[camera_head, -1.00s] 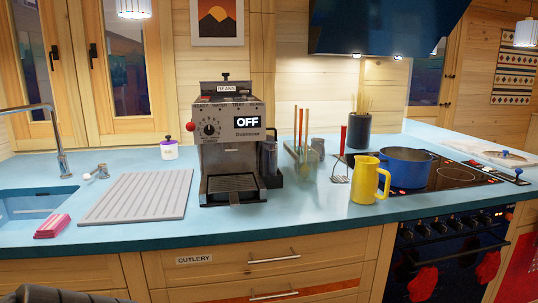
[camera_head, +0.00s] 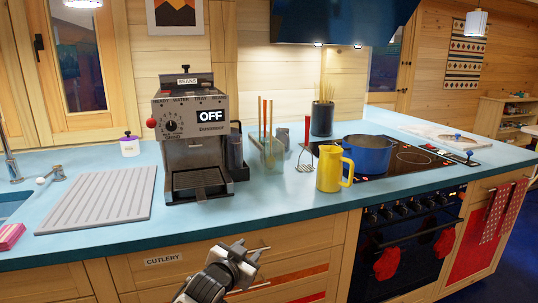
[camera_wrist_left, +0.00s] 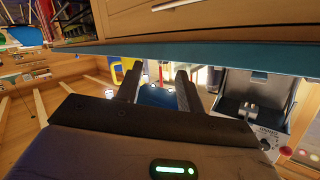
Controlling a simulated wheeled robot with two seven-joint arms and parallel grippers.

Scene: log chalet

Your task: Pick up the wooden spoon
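Thin wooden handles (camera_head: 265,116) stand upright in a holder (camera_head: 270,152) on the counter, right of the coffee machine. Their lower ends are unclear, so I cannot tell which is a wooden spoon. My left gripper (camera_head: 250,259) is low in front of the drawer fronts, below the counter edge and well away from those handles. In the left wrist view its two fingers (camera_wrist_left: 159,88) are apart with nothing held between them. My right gripper is in neither view.
The coffee machine (camera_head: 196,140) stands left of the holder. A masher (camera_head: 306,150), yellow jug (camera_head: 330,168) and blue pot (camera_head: 367,154) stand to its right. A dark pot with thin sticks (camera_head: 322,119) is behind. The counter edge overhangs the cutlery drawer (camera_head: 190,259).

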